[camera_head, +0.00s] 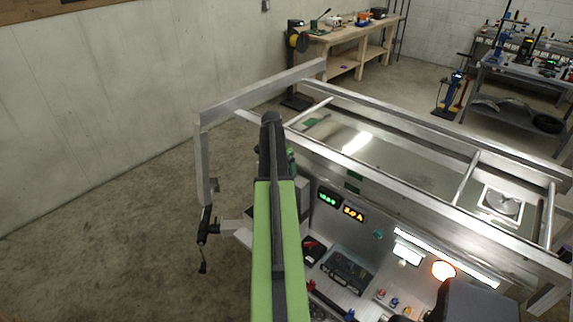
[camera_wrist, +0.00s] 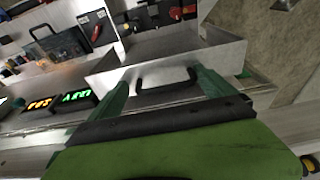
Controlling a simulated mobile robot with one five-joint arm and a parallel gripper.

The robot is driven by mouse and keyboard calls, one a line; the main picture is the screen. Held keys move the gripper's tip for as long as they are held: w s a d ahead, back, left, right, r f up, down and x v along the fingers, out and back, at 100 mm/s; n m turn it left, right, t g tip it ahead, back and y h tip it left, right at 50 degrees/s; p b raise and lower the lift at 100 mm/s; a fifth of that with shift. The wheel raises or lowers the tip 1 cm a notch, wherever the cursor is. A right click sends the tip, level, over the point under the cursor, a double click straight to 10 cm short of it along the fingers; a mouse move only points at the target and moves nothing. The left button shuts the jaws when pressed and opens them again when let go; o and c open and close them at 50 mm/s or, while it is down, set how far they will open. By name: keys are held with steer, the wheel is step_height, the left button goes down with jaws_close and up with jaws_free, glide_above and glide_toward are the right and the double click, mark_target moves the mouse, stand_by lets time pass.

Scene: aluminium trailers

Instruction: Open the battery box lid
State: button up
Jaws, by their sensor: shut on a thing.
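A silver metal box (camera_wrist: 112,69), which I take to be the battery box, shows in the wrist view with a flat panel and raised sides. A black handle (camera_wrist: 167,87) is on its near face. My gripper (camera_wrist: 163,82) has its green fingers at the two ends of this handle and is shut on it. The exact finger contact is hard to see. Whether the lid is raised cannot be told clearly. In the head view my own green and black arm hides most of the box and the gripper.
An aluminium trailer frame (camera_head: 375,120) surrounds the work area. A jack with a crank (camera_head: 204,235) hangs at the left. Lit green and amber displays (camera_head: 341,206), a black case (camera_head: 347,270) and tools are close on the right. Open concrete floor (camera_head: 110,220) lies left.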

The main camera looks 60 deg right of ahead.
steer(key=shift+r, duration=0.1)
steer(key=shift+r+p, duration=0.2)
steer(key=shift+p, duration=0.1)
steer(key=s+p+v, duration=0.1)
steer(key=p+v, duration=1.5)
steer(key=v, duration=0.1)
steer(key=shift+w, duration=0.5)
steer(key=shift+f, duration=0.1)
